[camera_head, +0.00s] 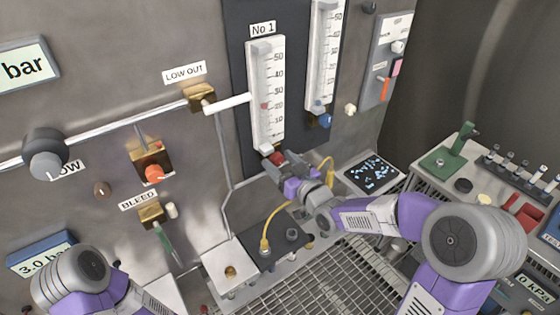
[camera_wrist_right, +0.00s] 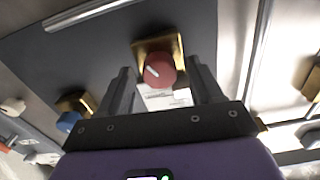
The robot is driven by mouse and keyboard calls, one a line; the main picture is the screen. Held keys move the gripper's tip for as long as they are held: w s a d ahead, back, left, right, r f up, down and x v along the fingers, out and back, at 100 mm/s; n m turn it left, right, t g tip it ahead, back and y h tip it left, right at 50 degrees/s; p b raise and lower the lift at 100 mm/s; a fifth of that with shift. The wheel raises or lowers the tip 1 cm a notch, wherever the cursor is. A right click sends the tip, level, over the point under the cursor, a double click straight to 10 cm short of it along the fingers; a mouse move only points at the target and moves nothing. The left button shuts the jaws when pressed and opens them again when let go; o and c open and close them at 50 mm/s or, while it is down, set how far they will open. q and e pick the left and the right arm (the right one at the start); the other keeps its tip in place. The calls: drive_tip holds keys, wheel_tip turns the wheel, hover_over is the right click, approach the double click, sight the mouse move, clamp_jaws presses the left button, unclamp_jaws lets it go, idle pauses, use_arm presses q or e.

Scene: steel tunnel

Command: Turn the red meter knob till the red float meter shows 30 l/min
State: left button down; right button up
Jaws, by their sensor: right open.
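The red meter knob (camera_head: 277,158) sits below the float meter labelled No 1 (camera_head: 279,95). Its red float (camera_head: 264,106) stands near the 20 mark. My right gripper (camera_head: 279,174) is at the knob, with its fingers partly hiding it. In the right wrist view the red knob (camera_wrist_right: 160,71), with a white pointer line on a brass mount, shows between the tips of my open right gripper (camera_wrist_right: 162,80). Whether the fingers touch it I cannot tell. Part of my left arm shows at the bottom left; its gripper is out of view.
A second float meter (camera_head: 325,60) with a blue knob (camera_head: 325,120) stands to the right. The blue knob also shows in the wrist view (camera_wrist_right: 68,121). A yellow cable (camera_head: 270,222) runs below my right gripper. A bench with small parts (camera_head: 460,165) is at the right.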

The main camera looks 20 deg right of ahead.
drive_tip(key=shift+w+a, duration=0.1)
drive_tip(key=shift+w, duration=0.2)
drive_tip(key=c, duration=1.1)
drive_tip(key=shift+o, duration=0.2)
drive_tip(key=shift+m+b, duration=0.6)
drive_tip(key=shift+m, duration=0.9)
drive_tip(key=o, duration=1.1)
drive_tip(key=shift+c, duration=0.2)
